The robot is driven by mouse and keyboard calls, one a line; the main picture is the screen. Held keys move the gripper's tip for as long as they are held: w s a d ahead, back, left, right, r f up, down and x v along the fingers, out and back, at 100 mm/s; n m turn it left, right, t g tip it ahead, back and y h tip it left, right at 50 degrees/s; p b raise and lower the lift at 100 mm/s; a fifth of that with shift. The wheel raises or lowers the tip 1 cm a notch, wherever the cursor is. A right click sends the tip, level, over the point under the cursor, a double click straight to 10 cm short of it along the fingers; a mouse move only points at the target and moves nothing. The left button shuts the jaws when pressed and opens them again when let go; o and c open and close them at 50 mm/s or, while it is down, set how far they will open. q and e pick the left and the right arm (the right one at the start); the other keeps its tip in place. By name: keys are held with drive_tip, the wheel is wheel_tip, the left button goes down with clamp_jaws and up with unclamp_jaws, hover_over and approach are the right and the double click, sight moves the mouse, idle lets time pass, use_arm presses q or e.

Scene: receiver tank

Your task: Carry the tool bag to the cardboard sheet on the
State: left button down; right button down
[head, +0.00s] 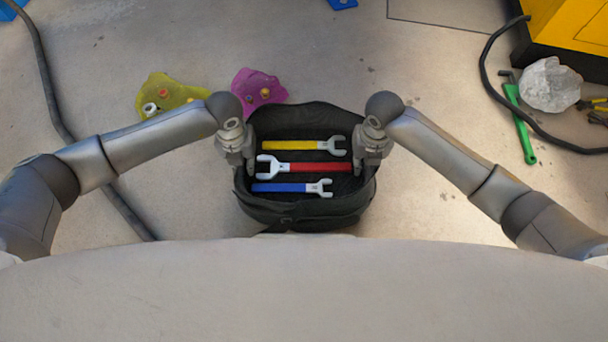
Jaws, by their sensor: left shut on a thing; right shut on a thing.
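The black tool bag (308,216) is in the middle of the head view, open at the top. Inside it lie a yellow wrench (290,145), a red wrench (305,168) and a blue wrench (285,187), side by side. My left gripper (247,168) is shut on the bag's left rim. My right gripper (360,168) is shut on its right rim. The fingertips are partly hidden against the dark bag. I cannot tell whether the bag is lifted or touching the floor. I cannot make out a cardboard sheet for certain.
A yellow-green piece (168,96) and a magenta piece (258,88) lie just beyond the bag. A dark cable (52,95) runs along the left. At the right are a green-handled hammer (522,125), a crumpled pale lump (549,85), another cable (487,75) and a yellow-black box (565,30).

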use_arm(q)
drive_tip(key=shift+r, duration=0.2)
use_arm(e)
drive_tip(key=shift+r, duration=0.2)
